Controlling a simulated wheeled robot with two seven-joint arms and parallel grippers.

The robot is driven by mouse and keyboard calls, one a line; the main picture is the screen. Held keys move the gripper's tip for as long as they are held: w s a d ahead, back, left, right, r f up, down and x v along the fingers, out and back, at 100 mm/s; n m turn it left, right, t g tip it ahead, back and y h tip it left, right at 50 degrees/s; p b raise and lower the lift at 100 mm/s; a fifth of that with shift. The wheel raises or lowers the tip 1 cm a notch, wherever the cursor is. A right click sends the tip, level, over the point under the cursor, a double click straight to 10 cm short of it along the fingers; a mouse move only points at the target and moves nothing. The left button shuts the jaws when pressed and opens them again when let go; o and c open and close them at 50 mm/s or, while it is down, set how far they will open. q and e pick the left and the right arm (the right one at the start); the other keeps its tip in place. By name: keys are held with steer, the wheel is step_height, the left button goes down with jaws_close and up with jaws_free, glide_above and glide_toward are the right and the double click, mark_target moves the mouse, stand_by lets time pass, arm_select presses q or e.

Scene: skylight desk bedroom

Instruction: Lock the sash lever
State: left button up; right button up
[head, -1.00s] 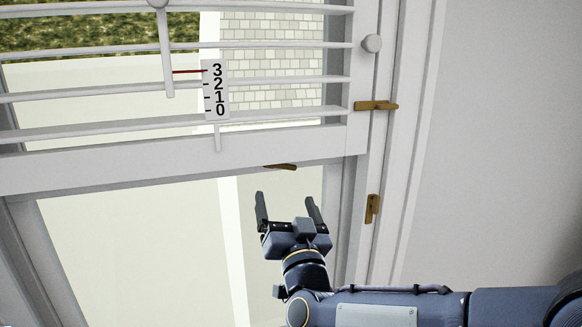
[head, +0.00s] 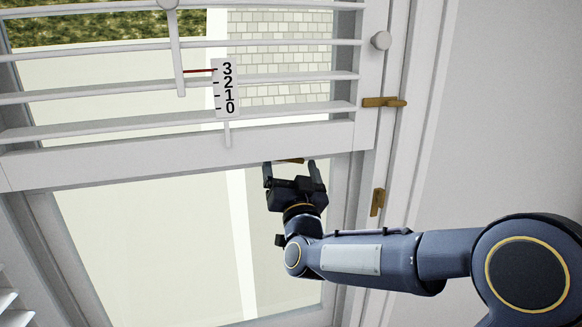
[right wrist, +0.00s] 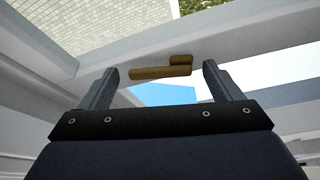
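A brass lever (head: 290,160) sits on the underside of the white sash's bottom rail (head: 190,160). In the right wrist view the lever (right wrist: 160,72) is a flat bar running left from a small block at its right end. My right gripper (head: 290,166) is open just below the rail, one finger on each side of the lever. My left gripper is out of view.
Two more brass fittings are on the right: a handle (head: 384,102) across the frame edge and a catch (head: 377,202) lower down. White slats (head: 280,82) with a numbered scale (head: 227,88) and a round knob (head: 380,41) are above. Clear glass lies below the rail.

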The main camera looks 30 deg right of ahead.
steer(key=c, duration=0.9)
steer(key=n+y+b, duration=0.1)
steer(key=n+b, duration=0.2)
steer(key=b, duration=0.1)
steer(key=shift+s+d+t, duration=0.1)
steer(key=shift+d+t, duration=0.05)
steer(key=shift+t, duration=0.25)
steer(key=shift+r+n+y+b, duration=0.1)
steer(key=shift+n+y+b, duration=0.4)
steer(key=shift+n+y, duration=0.1)
steer(key=shift+r+n, duration=0.2)
steer(key=shift+n, duration=0.2)
steer(key=o, duration=1)
steer(key=shift+c, duration=0.2)
